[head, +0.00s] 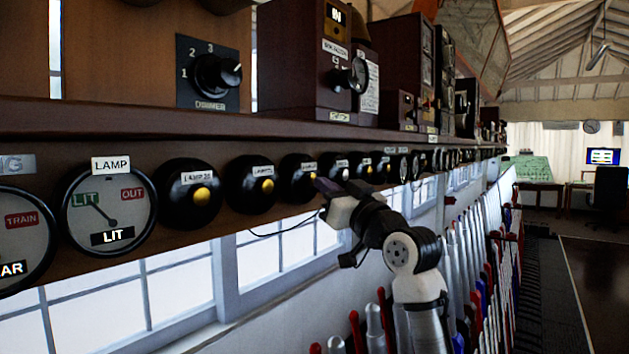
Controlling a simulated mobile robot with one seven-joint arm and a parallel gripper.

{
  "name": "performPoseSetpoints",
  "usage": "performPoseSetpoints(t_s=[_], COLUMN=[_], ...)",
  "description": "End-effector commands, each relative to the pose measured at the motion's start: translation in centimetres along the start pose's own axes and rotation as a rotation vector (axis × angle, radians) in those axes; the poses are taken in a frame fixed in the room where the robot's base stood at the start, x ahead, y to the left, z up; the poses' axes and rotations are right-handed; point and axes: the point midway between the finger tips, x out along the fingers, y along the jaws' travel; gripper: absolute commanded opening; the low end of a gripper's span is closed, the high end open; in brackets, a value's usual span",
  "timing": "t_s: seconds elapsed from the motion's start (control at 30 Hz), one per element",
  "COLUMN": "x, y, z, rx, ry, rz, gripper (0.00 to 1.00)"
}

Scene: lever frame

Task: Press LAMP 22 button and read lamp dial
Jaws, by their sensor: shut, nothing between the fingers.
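A row of black round buttons with yellow centres runs along the front of the brown shelf. The nearest button (190,193) has a white label that seems to start with LAMP, its number too blurred to be sure of. The labels on the second button (252,185) and third button (298,178) are too small to read, so I cannot tell which is LAMP 22. The lamp dial (108,210) is at the left; its needle points up-left to the green LIT, and its lower plate reads LIT. My gripper (324,187) is shut and empty, just right of the third button; contact cannot be told.
The brown shelf (270,138) carries wooden instrument boxes (310,75) and a rotary switch (210,72). Another dial (20,240) is at the left edge. Several levers (470,260) with metal handles stand below right of the shelf. Windows (180,290) lie beneath it.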

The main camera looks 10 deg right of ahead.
Motion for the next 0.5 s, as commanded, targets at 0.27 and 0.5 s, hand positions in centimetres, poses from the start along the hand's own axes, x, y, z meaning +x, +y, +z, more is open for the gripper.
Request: performPoseSetpoints(t_s=[0.27,0.5], x=[0.71,-0.21], y=[-0.23,0.1], z=[0.26,-0.01], rx=[-0.001,0.001], ry=[0.0,0.0], rz=[0.0,0.001], gripper=[0.0,0.0])
